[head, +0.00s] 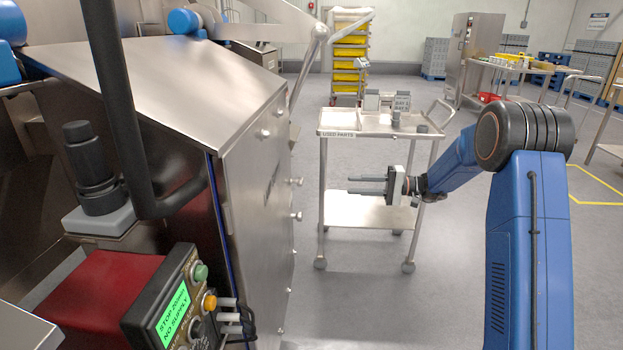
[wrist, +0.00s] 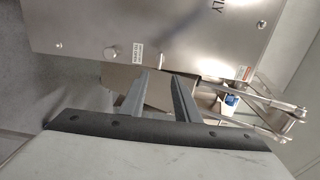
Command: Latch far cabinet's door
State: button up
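A steel cabinet (head: 255,190) with a sloped top stands at the left of the head view. Its side panel carries several round knobs, and its lettering is too oblique to read. A steel panel (wrist: 150,32) with knobs, a small label and letters ending "LY" shows upside down in the wrist view. I cannot tell for certain which panel is the far cabinet's door, or whether it is latched. My gripper (head: 350,185) is right of the cabinet, pointing left at it, apart from it. Its two fingers (wrist: 158,82) are apart with nothing between them.
A steel cart (head: 335,125) labelled "USED PARTS" stands behind my gripper, with small items on top. A control box (head: 178,305) with a green screen is at lower left. A tall steel cabinet (head: 472,55) and a yellow-bin rack (head: 350,55) stand far back. Floor between cabinet and cart is clear.

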send_near(297, 182)
jog(key=w+a, duration=0.1)
jog(key=a, duration=0.6)
jog(key=shift+w+f, duration=0.25)
jog(key=shift+f, duration=0.2)
grip_shut()
